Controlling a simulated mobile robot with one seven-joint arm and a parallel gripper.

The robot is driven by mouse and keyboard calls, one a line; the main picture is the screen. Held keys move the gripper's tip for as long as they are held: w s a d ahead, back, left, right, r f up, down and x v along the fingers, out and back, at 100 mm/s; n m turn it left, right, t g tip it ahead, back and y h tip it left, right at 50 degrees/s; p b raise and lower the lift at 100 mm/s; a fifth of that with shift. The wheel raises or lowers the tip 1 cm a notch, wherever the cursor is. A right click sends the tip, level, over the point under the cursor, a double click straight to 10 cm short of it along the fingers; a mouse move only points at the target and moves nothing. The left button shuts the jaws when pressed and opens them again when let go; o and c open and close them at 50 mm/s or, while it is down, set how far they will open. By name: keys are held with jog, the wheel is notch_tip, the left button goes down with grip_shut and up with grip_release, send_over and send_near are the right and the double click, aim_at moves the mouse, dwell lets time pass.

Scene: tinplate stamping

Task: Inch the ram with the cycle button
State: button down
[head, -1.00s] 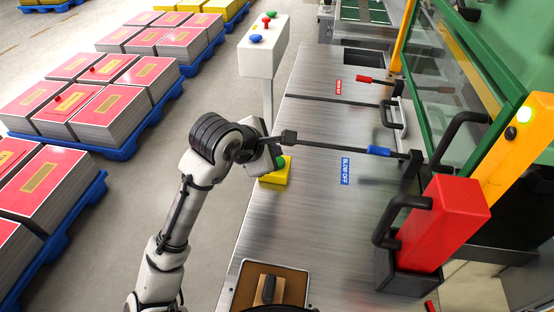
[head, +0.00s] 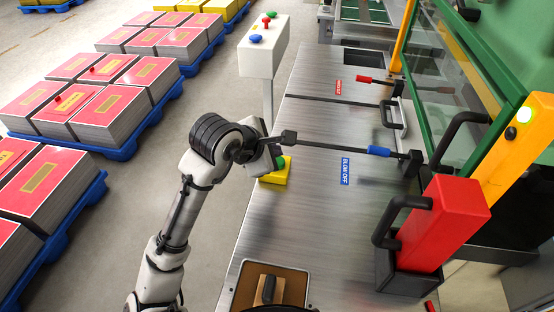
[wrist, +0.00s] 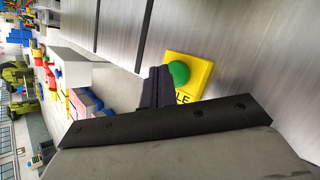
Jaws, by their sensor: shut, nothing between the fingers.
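The cycle button is a green mushroom cap (wrist: 178,73) on a yellow box (wrist: 200,75) in the wrist view. The letters "LE" show on the box, and the rest of the word is hidden. My gripper (wrist: 157,86) is shut and empty, its dark fingers right beside the green cap. I cannot tell whether they touch it. In the head view the yellow box (head: 283,174) sits at the left edge of the metal table, partly covered by my wrist. The ram itself cannot be made out.
A blue-gripped lever (head: 378,151) by the "BLOW OFF" label crosses above the metal table (head: 300,220). A red block (head: 443,222) and green-framed guard (head: 465,90) stand to the right. A white post box (head: 262,55) has red, green and blue buttons.

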jog(key=shift+f, duration=0.1)
dwell(0.3)
jog(key=shift+f, duration=0.3)
